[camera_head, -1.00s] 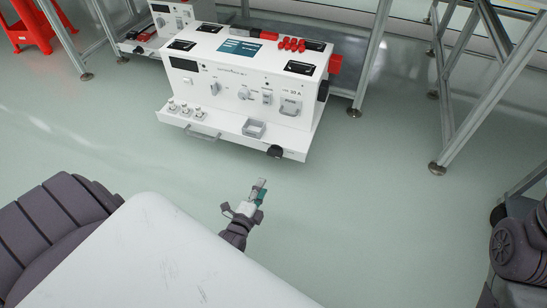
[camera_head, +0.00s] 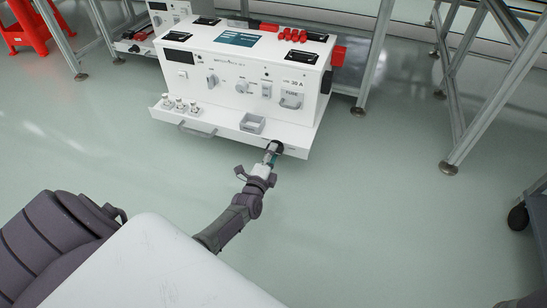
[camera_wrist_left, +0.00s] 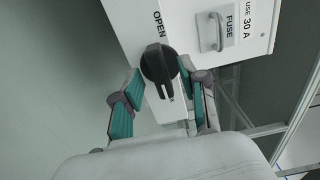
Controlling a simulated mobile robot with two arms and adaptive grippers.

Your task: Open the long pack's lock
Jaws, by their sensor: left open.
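The long pack (camera_head: 225,75) is a white box with a front panel and a low front ledge. Its lock is a round black knob (camera_head: 277,146) at the right end of the ledge. In the left wrist view the knob (camera_wrist_left: 158,62) has a raised bar with a pale mark at its lower end. The word OPEN stands above it, on the side away from that mark. My left gripper (camera_head: 269,158) is open at the knob, with one green-padded finger on each side in the wrist view (camera_wrist_left: 160,76). Contact cannot be told. My right gripper is out of view.
A grey handle (camera_head: 197,130), small white connectors (camera_head: 180,106) and a square grey socket (camera_head: 252,123) sit along the ledge. A FUSE drawer (camera_head: 291,99) is above the knob. Metal frame legs (camera_head: 372,60) stand behind to the right. The floor in front is clear.

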